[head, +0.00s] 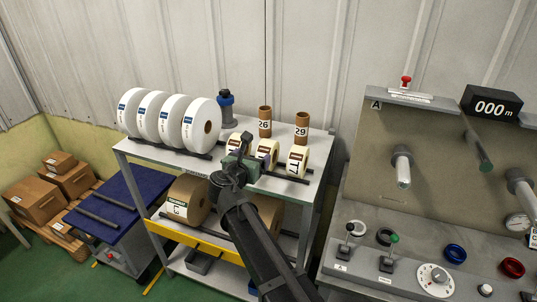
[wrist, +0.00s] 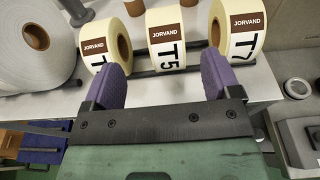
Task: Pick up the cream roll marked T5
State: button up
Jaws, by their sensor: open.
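The cream roll marked T5 (wrist: 166,40) stands upright on the rack's top shelf, with a brown JORVAND label and large black print facing me. It is the middle one of three cream rolls, and shows partly in the head view (head: 267,150). My gripper (wrist: 166,72) is open and empty, its two purple-padded fingers pointing at the T5 roll. The roll appears centred in the gap between the fingertips, with space on both sides. In the head view my gripper (head: 241,160) hides part of the left cream roll.
A cream roll (wrist: 98,45) stands left of T5 and one marked T7 (wrist: 238,30) stands right, both close to my fingers. Several large white rolls (head: 203,127) are farther left. Cardboard tubes 26 (head: 264,122) and 29 (head: 302,128) stand behind. A control machine (head: 440,150) is at right.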

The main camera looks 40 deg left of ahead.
aim_at(265, 147)
jog(key=b+x, duration=0.1)
jog(key=x, duration=0.4)
jog(key=shift+w+f, duration=0.15)
jog(key=shift+w, duration=0.15)
jog(key=b+x, duration=0.1)
jog(key=x, duration=0.4)
jog(key=shift+w+d+f, duration=0.1)
jog(key=shift+w+d, duration=0.05)
jog(key=shift+c, duration=0.6)
jog(key=c, duration=1)
jog(key=shift+c, duration=0.2)
jog(key=shift+r, duration=0.2)
